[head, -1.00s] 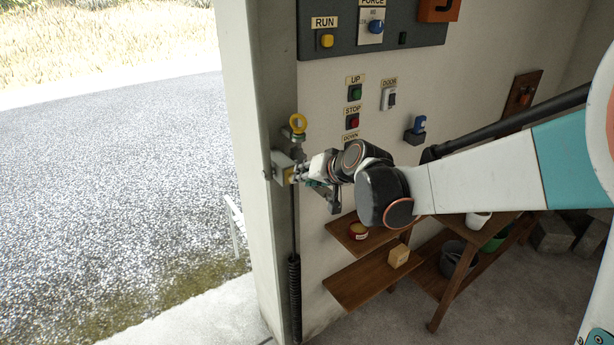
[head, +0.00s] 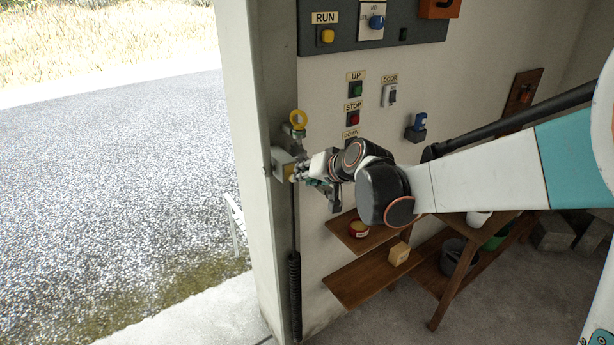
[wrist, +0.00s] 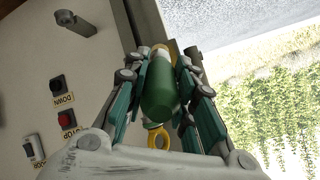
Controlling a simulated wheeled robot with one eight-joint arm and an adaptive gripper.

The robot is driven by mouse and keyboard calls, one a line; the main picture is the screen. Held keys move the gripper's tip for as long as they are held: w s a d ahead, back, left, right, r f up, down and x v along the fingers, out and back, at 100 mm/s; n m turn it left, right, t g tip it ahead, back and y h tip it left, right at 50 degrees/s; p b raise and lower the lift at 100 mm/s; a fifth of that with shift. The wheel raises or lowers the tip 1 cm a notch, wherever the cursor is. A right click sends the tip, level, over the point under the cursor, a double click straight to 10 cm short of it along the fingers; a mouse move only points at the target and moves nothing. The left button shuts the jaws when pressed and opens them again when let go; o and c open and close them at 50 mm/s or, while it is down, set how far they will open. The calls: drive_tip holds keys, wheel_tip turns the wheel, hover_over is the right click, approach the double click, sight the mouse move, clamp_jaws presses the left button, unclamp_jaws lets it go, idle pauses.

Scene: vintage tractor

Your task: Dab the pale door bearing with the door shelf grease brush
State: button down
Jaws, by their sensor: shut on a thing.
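The grease brush (wrist: 158,92) has a green handle and a tan tip, and my gripper (wrist: 161,66) is shut around it in the wrist view. In the head view, my gripper (head: 302,172) is at the door post, right up against the pale block of the door bearing (head: 280,159). The brush is mostly hidden by my fingers there. The brush tip points at the bearing; whether it touches cannot be told, since the contact spot is covered.
UP, STOP and DOWN buttons (head: 354,117) are on the wall to the right. A dark spring (head: 295,285) hangs below.

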drive_tip(key=shift+r, duration=0.55)
drive_tip(key=shift+f, duration=0.1)
drive_tip(key=shift+f+b, duration=0.7)
drive_tip(key=shift+f, duration=0.25)
drive_tip(key=shift+s+d, duration=0.1)
drive_tip(key=shift+s, duration=0.05)
drive_tip(key=shift+s+d, duration=0.3)
drive_tip(key=shift+s, duration=0.2)
